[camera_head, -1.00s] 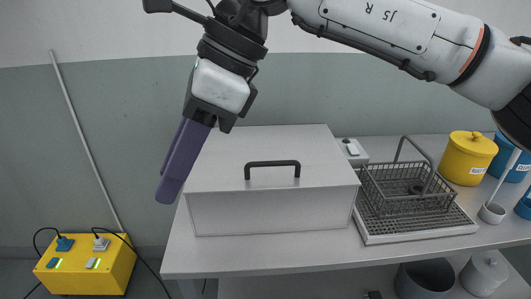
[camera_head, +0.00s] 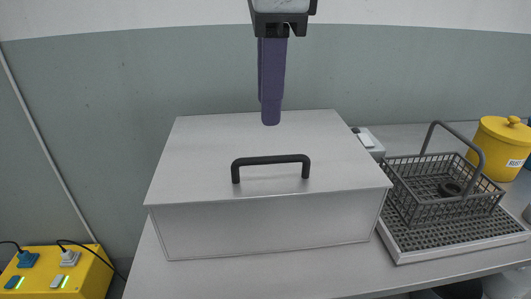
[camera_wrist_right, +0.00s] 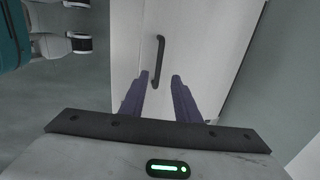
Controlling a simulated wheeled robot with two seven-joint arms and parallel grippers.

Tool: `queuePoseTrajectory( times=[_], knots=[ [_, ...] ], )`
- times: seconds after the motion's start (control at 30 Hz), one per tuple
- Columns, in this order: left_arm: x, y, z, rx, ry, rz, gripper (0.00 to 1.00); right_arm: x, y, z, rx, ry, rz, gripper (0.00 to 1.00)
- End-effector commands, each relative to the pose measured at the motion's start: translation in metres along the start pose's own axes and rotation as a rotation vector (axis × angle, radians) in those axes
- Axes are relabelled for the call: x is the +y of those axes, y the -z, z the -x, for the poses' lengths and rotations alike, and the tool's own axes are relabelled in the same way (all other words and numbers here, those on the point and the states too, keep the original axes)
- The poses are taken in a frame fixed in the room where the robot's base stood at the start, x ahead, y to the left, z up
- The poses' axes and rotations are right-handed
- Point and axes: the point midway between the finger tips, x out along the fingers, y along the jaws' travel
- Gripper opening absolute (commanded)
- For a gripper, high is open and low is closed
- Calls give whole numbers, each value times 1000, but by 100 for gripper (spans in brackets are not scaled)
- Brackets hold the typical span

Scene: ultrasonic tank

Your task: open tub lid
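The tub is a pale grey box (camera_head: 270,228) on the bench, with its flat lid (camera_head: 195,160) closed on top. A black bar handle (camera_head: 271,160) stands near the lid's front edge; it also shows in the right wrist view (camera_wrist_right: 160,47), just beyond the fingertips. My right gripper (camera_head: 271,122) hangs above the lid, behind the handle in the picture, with its purple fingers pointing down. In the right wrist view its two fingers (camera_wrist_right: 160,78) are apart with nothing between them, and do not touch the handle. My left gripper is not in view.
A dark wire basket (camera_head: 445,188) on a grey drip tray (camera_head: 455,245) stands right of the tub. A yellow lidded pot (camera_head: 502,145) stands behind it. A small white device (camera_head: 368,142) sits at the tub's back right. A yellow socket box (camera_head: 60,275) is at lower left.

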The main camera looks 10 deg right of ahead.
Motion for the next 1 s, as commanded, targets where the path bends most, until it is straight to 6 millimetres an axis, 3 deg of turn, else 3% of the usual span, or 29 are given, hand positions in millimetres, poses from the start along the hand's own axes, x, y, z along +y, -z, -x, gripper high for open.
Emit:
queuePoseTrajectory(
  times=[0.5,0.7,0.97,1.0],
  knots=[
    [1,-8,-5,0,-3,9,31,1,0,-84,-1,-1,1,29],
    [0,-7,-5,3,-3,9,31,0,0,-98,-2,0,1,29],
    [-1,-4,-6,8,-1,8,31,0,0,-98,-2,0,1,29],
    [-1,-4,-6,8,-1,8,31,0,0,-98,-2,0,1,24]
  ],
)
